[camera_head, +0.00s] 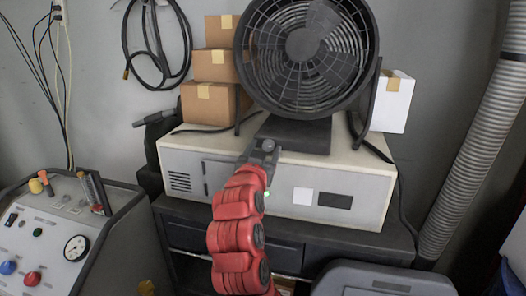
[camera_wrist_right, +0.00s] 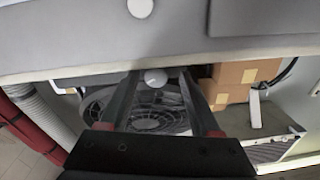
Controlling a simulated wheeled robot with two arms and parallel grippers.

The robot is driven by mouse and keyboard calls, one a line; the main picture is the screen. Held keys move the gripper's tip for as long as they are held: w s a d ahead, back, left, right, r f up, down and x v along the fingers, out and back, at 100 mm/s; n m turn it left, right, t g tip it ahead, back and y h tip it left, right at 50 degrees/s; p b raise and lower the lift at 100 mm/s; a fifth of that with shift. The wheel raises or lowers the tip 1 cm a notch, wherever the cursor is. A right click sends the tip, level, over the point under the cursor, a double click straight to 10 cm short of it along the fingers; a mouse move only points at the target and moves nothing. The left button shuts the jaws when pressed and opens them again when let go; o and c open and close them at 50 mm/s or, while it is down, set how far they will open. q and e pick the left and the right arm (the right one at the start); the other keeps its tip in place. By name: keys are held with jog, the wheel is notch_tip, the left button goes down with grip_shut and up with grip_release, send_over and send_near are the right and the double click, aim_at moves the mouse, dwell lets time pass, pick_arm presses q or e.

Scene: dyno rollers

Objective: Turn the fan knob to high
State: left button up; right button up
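The black fan (camera_head: 305,45) stands on a pale box-shaped unit, its dark base (camera_head: 305,132) under the round cage. A small round grey knob (camera_head: 268,145) shows at the front left of the base; it also shows in the right wrist view (camera_wrist_right: 155,77). My right gripper (camera_head: 263,151), on the red arm, is at the knob. In the right wrist view its two dark fingers (camera_wrist_right: 158,82) are apart, with the knob seen between them and gaps on both sides. Contact cannot be told. The knob's setting marks are not readable. My left gripper is out of view.
Cardboard boxes (camera_head: 208,104) are stacked left of the fan, and a white box (camera_head: 392,103) stands at its right. A control console (camera_head: 110,232) is at the lower left. A ribbed hose (camera_head: 480,140) runs down the right wall.

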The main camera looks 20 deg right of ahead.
jog(key=shift+d, duration=0.15)
jog(key=shift+s+a, duration=0.3)
jog(key=shift+s, duration=0.15)
jog(key=b+v, duration=0.1)
jog(key=v, duration=1.5)
jog(key=shift+s+a+b, duration=0.15)
jog(key=shift+b, duration=0.25)
jog(key=shift+f, duration=0.1)
